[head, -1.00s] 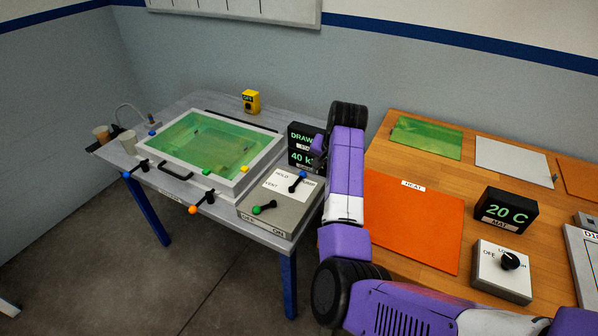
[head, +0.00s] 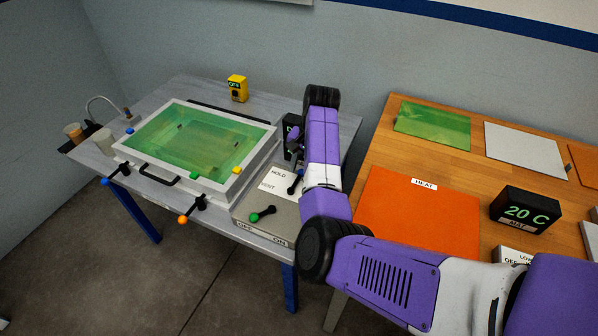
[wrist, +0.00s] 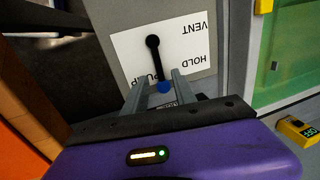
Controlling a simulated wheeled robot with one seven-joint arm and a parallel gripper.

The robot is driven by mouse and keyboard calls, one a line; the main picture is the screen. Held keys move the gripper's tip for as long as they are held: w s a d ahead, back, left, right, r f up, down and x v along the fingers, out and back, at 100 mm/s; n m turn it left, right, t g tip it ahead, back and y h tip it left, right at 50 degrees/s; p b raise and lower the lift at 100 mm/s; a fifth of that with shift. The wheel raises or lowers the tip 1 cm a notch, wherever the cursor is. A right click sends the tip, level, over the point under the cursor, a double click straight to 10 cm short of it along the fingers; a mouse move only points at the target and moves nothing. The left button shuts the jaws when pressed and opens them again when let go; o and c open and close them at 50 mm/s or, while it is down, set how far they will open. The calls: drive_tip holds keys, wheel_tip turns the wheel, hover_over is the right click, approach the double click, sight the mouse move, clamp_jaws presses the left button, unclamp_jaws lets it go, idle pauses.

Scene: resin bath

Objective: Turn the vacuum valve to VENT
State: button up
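The vacuum valve is a black lever (wrist: 156,62) with a blue knob (wrist: 163,87), on a white plate marked HOLD, PUMP and VENT (wrist: 125,50). In the wrist view the lever points from its pivot toward the PUMP label, away from VENT. My gripper (wrist: 161,86) is open, its two fingers on either side of the knob with gaps visible. Whether either finger touches it is unclear.
A green-knobbed lever (head: 262,214) sits on the same grey box by OFF and ON labels. The green bath (head: 200,145) with its pale rim is left of it. A yellow OFF unit (head: 237,88) stands behind. An orange HEAT mat (head: 415,215) lies on the wooden table.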

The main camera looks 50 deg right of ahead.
sight(297, 181)
drive_tip(key=shift+w+a+f, duration=0.1)
drive_tip(key=shift+w+f, duration=0.05)
drive_tip(key=shift+f, duration=0.5)
drive_tip(key=shift+w+f, duration=0.1)
drive_tip(key=shift+f, duration=0.55)
clamp_jaws()
idle(0.5)
